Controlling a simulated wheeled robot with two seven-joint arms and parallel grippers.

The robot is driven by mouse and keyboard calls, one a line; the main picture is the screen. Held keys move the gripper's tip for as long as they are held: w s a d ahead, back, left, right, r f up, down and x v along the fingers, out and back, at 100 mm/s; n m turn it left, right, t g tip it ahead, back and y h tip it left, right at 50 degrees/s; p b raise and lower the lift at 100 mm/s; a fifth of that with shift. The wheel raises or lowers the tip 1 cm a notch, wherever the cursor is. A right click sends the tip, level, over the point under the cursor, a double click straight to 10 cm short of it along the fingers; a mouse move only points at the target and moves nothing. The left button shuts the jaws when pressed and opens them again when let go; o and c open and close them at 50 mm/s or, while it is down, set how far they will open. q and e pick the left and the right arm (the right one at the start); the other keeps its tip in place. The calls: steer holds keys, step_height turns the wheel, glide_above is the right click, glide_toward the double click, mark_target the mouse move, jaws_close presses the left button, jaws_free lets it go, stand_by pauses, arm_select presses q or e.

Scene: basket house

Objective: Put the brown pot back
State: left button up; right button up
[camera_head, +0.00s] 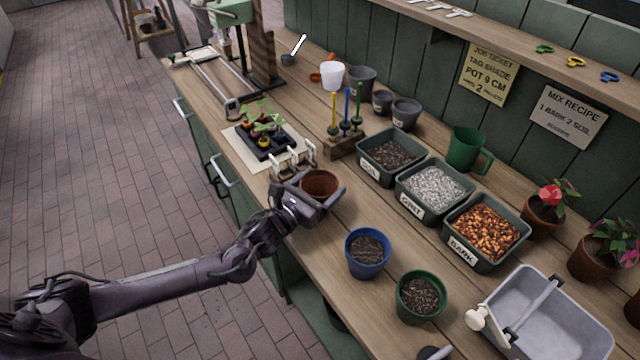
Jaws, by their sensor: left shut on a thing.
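The brown pot (319,185) is in the middle of the head view, upright at the bench's front edge. My left gripper (322,196) is shut around it, with a finger on either side. The pot looks empty inside; its lower part is hidden by the gripper, so I cannot tell whether it touches the bench. My left arm reaches in from the lower left. My right gripper is not clearly in view; only a small dark part shows at the bottom edge.
A blue pot (367,254) and a green pot (421,297) of soil stand to the right. Bins of soil (365,166), grit (409,203) and bark (455,245) stand behind. A seedling tray (262,152) is at left, a grey basin (590,345) at lower right.

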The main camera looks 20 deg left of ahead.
arm_select(q)
steer(key=shift+f, duration=0.1)
arm_select(e)
steer(key=shift+d, duration=0.2)
arm_select(q)
steer(key=shift+f, duration=0.1)
steer(key=o, duration=1)
steer(key=shift+c, duration=0.2)
arm_select(e)
steer(key=shift+d+f, duration=0.15)
steer(key=shift+d, duration=0.15)
arm_select(q)
steer(key=shift+r, duration=0.25)
steer(key=b+v, duration=0.1)
steer(key=v, duration=0.9)
steer(key=shift+s+a+f+b, duration=0.1)
steer(key=shift+s+f+b, duration=0.15)
steer(key=shift+s+b, duration=0.15)
steer(key=shift+s+a+r, duration=0.1)
steer(key=shift+s+a, duration=0.15)
steer(key=shift+s, duration=0.3)
arm_select(e)
steer(key=shift+a+f, duration=0.2)
steer(key=shift+f, duration=0.6)
